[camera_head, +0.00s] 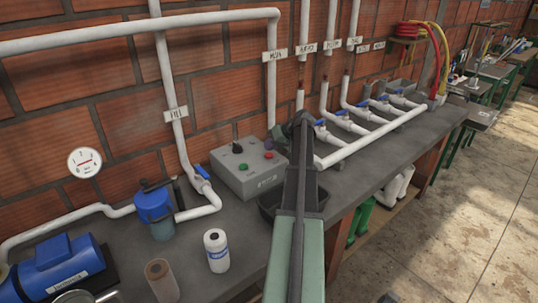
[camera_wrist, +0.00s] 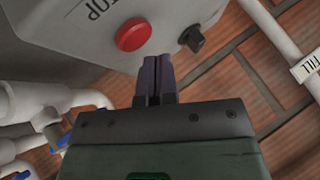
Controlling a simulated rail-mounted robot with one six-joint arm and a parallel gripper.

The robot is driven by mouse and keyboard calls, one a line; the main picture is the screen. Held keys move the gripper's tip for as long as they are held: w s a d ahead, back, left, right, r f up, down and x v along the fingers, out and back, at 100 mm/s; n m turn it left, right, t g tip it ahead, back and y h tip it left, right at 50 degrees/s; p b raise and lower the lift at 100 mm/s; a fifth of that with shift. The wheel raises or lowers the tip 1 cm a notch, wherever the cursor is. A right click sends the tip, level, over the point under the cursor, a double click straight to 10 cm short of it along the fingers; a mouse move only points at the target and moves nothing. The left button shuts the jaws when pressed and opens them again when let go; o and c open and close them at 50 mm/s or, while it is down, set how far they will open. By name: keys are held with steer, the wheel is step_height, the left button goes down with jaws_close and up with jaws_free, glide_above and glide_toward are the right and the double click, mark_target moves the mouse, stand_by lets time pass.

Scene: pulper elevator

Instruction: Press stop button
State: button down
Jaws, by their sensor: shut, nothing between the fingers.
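The grey control box (camera_head: 246,168) sits on the bench against the brick wall. The red stop button (camera_wrist: 134,34) shows large in the wrist view, beside lettering partly cut off that reads "TOP". In the head view a small red button (camera_head: 268,155) is on the right of the box's top face. My gripper (camera_wrist: 157,62) is shut and empty. In the wrist view its fingertips lie just below and right of the red button, apart from it in the picture; the depth gap cannot be told. In the head view my arm hides part of the bench by the box.
A black knob (camera_wrist: 192,40) is close right of the fingertips in the wrist view. White pipes with blue-handled valves (camera_head: 340,114) run right of the box. A FILL pipe (camera_head: 170,90) stands left of it.

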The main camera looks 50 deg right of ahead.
mark_target(270, 154)
steer(key=shift+r+p, duration=2.55)
steer(key=shift+r, duration=0.1)
steer(key=shift+f, duration=0.15)
